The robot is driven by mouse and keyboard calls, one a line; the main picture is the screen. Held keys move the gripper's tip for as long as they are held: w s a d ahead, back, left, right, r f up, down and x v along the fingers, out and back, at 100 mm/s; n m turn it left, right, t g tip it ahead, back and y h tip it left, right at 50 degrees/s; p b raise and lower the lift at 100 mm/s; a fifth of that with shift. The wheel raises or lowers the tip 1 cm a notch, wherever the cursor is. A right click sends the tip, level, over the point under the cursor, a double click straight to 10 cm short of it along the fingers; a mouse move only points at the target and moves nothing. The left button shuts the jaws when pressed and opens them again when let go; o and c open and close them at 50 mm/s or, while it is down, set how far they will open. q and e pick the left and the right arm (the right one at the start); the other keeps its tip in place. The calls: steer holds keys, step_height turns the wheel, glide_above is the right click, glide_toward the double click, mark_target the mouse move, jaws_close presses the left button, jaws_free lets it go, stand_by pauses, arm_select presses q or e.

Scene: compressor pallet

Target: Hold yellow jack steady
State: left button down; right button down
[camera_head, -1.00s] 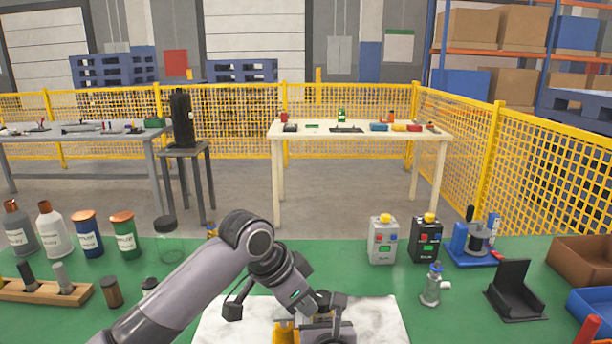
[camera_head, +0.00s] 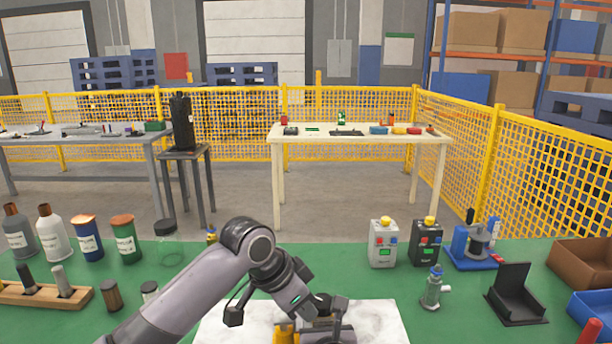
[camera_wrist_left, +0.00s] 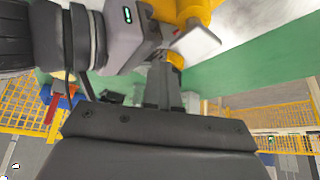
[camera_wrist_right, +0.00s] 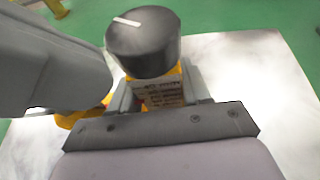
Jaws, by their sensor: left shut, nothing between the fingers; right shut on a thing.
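The yellow jack (camera_head: 284,335) stands on a white sheet at the bottom of the head view, mostly hidden by my left arm. In the right wrist view its yellow body (camera_wrist_right: 160,88) carries a printed label, and a round black knob (camera_wrist_right: 143,42) sits above it. My right gripper (camera_wrist_right: 158,100) is shut on this body, with one finger on each side. My left gripper (camera_wrist_left: 165,88) is shut and empty. In the left wrist view its fingertips are close to a yellow part (camera_wrist_left: 185,12); I cannot tell whether they touch.
The white sheet (camera_head: 235,322) lies on a green bench top (camera_head: 330,270). Bottles and cans (camera_head: 88,237) stand at left behind a wooden rack (camera_head: 40,292). Two button boxes (camera_head: 383,243), a small grey valve (camera_head: 432,290) and a black stand (camera_head: 515,295) are at right.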

arm_select(q)
steer(key=shift+w+a, duration=0.2)
steer(key=shift+w+a+r, duration=0.1)
steer(key=shift+w+a, duration=0.4)
steer(key=shift+w, duration=0.6)
stand_by(0.4)
steer(key=r, duration=0.6)
steer(key=shift+s+a, duration=0.1)
steer(key=shift+a, duration=0.3)
